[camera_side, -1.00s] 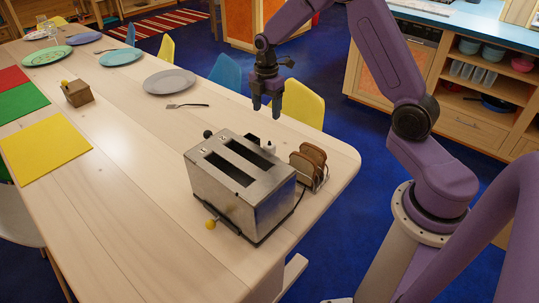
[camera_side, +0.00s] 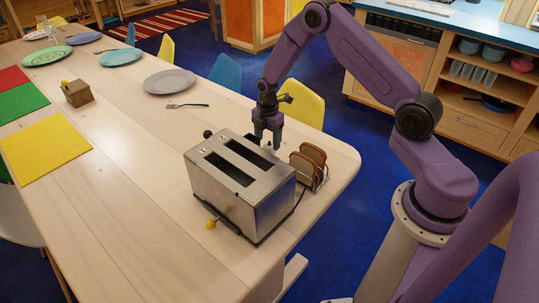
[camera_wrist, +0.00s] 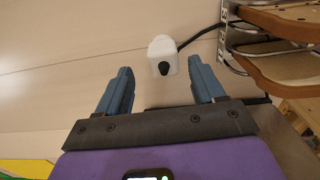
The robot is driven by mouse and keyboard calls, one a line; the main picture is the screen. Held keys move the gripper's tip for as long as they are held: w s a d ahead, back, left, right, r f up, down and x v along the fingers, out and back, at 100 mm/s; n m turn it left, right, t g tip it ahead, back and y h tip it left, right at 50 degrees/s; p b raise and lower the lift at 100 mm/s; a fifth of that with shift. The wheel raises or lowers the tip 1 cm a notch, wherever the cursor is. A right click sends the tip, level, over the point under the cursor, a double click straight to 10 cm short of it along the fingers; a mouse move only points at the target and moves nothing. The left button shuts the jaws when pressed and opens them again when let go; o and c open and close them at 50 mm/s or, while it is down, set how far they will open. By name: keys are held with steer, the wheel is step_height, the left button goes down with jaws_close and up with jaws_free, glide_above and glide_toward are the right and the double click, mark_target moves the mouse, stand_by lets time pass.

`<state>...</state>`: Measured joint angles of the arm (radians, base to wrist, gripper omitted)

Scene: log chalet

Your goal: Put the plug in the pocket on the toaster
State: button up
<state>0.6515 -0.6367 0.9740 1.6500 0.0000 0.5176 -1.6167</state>
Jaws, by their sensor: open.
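The white plug (camera_wrist: 163,57) with a black spot on top sits at the table beyond my fingers in the wrist view, and a black cord runs from it to the upper right. My gripper (camera_side: 266,140) is open and empty, pointing down behind the toaster in the side view. In the wrist view my gripper (camera_wrist: 160,66) has one finger on each side of the plug's line, with the plug apart from both. The metal toaster (camera_side: 240,185) stands near the table's end, with two slots on top and a yellow-knobbed lever. The pocket cannot be made out. In the side view my gripper hides the plug.
A rack of toast (camera_side: 309,165) stands close to the right of the toaster; its slices (camera_wrist: 280,25) show in the wrist view. A grey plate (camera_side: 170,82), a fork (camera_side: 188,106) and a small wooden box (camera_side: 77,93) lie farther off. The table (camera_side: 130,190) left of the toaster is clear.

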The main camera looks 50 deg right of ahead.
mark_target(270, 145)
steer(key=shift+s+d+f, duration=0.1)
steer(key=shift+s+f, duration=0.05)
steer(key=shift+f, duration=1.1)
steer(key=shift+s+d+f, duration=0.1)
steer(key=shift+f, duration=1.15)
steer(key=c, duration=1.1)
